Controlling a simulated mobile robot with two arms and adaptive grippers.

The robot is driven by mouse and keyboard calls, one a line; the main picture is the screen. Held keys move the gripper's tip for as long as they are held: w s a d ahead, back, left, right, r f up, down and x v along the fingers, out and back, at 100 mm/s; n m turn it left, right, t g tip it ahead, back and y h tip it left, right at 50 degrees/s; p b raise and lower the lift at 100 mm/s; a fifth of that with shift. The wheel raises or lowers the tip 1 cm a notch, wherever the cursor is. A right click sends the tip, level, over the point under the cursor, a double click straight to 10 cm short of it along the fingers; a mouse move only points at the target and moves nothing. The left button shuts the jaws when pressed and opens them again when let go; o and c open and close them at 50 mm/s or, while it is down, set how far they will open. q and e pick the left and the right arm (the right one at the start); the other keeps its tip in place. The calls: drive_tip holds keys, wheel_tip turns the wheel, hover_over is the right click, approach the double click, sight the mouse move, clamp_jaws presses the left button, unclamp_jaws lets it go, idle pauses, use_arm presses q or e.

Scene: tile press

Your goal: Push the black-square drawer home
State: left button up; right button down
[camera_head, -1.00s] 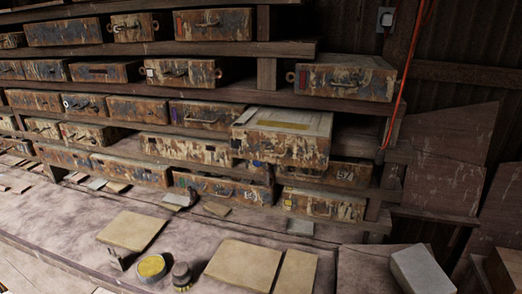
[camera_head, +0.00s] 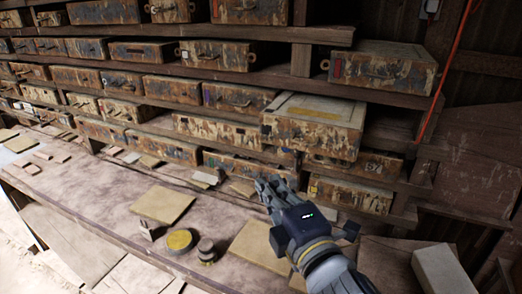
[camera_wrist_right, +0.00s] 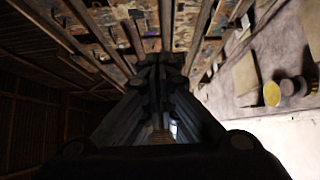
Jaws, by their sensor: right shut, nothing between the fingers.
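One drawer (camera_head: 312,133) sticks out of the rack well past its neighbours, with pale sheets or tiles visible in its open top. Its worn, rusty front has a small dark mark at the left end, too small to read surely as a black square. My right gripper (camera_head: 269,190) is shut and empty, in front of the rack and lower in the picture than this drawer, apart from it. In the right wrist view the closed fingers (camera_wrist_right: 158,72) point toward the rack. My left gripper is not in view.
Other rusty drawers (camera_head: 238,98) fill the wooden shelves, and one at upper right (camera_head: 380,68) also protrudes. The bench below holds flat tan tiles (camera_head: 162,205), a yellow-topped tin (camera_head: 180,240), a small jar (camera_head: 206,251) and a pale block (camera_head: 440,270).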

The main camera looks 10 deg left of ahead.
drive_tip(key=d+p+x, duration=0.1)
drive_tip(key=p+x, duration=0.1)
drive_tip(key=x, duration=0.4)
drive_tip(key=w+d+p+x, duration=0.1)
drive_tip(key=p+x, duration=0.2)
drive_tip(key=x, duration=0.3)
drive_tip(key=shift+w, duration=0.5)
